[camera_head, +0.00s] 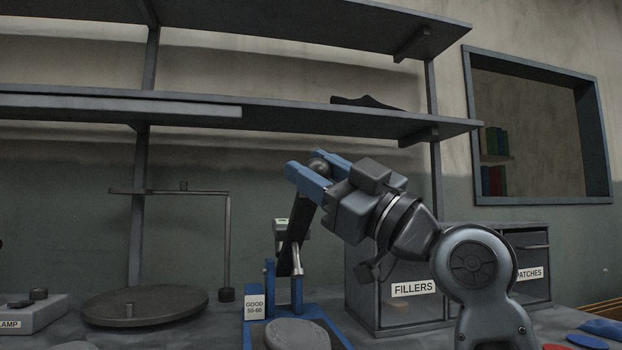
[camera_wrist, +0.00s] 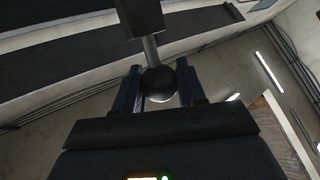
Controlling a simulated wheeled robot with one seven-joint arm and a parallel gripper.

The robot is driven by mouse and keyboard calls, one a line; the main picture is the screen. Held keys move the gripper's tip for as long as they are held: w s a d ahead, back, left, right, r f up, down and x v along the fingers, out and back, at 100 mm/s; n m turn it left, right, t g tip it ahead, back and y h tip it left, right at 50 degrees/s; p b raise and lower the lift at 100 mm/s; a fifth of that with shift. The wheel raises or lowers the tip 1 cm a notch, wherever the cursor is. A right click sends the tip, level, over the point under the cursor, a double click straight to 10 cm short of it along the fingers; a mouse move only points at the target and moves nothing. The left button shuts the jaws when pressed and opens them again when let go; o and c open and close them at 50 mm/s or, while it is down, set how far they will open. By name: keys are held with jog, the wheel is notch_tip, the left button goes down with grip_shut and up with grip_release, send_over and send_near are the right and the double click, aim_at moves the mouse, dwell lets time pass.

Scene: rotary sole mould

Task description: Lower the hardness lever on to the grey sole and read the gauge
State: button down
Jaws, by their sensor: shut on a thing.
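My gripper (camera_head: 312,172) has blue fingers and is shut on the round dark knob (camera_head: 319,166) of the hardness lever. In the wrist view the knob (camera_wrist: 160,84) sits between the two fingers (camera_wrist: 160,88), with its metal rod running up to a dark block. The lever (camera_head: 294,237) is a dark bar that slopes up to the knob beside the blue stand. The gauge (camera_head: 283,225) is a small light box behind the lever, partly hidden, and I cannot read it. A grey sole (camera_head: 294,334) lies on the blue base (camera_head: 328,332) at the bottom edge, partly cut off.
A sign (camera_head: 254,306) reads "GOOD 50-60". A round turntable (camera_head: 144,305) with a bent metal arm stands at left, near a lamp-labelled box (camera_head: 32,312). Cabinets labelled FILLERS (camera_head: 414,288) and PATCHES stand behind my arm. A shelf (camera_head: 250,108) runs above.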

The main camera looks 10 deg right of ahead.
jog(key=s+f+b, duration=0.4)
jog(key=f+b, duration=0.3)
jog(key=f, duration=0.2)
jog(key=shift+s+f+n+y, duration=0.25)
jog(key=shift+s+n+y, duration=0.05)
jog(key=shift+s, duration=0.05)
jog(key=c, duration=1)
grip_release()
jog(key=o, duration=0.3)
jog(key=v, duration=0.8)
jog(key=shift+a, duration=0.1)
